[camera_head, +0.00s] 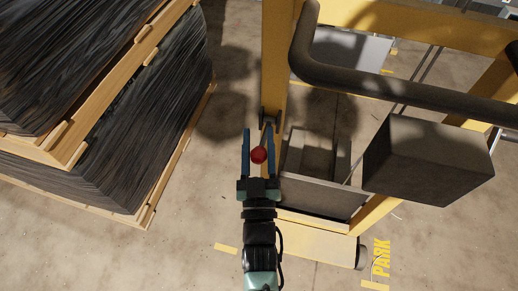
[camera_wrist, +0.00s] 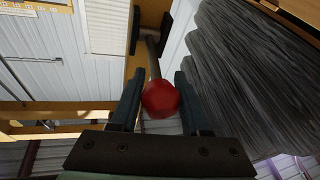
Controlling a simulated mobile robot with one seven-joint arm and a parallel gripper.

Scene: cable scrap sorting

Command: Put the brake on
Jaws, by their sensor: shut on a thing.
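The brake lever is a short grey rod with a red ball knob (camera_head: 259,155) at its end. In the head view the rod rises from a dark pivot on the yellow post of the cart (camera_head: 275,60). My gripper (camera_head: 260,140) has one finger on each side of the knob and is shut on it. In the wrist view the red knob (camera_wrist: 161,98) sits between the two fingers (camera_wrist: 158,92). The rod (camera_wrist: 153,58) runs up from it to the dark pivot (camera_wrist: 150,32).
Stacked dark sheets on wooden pallets (camera_head: 150,110) stand close on the left. A thick dark handlebar (camera_head: 400,85) and a grey box (camera_head: 425,160) are on the right. Yellow "PARK" lettering (camera_head: 381,258) marks the floor. Bare concrete (camera_head: 170,255) lies in front.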

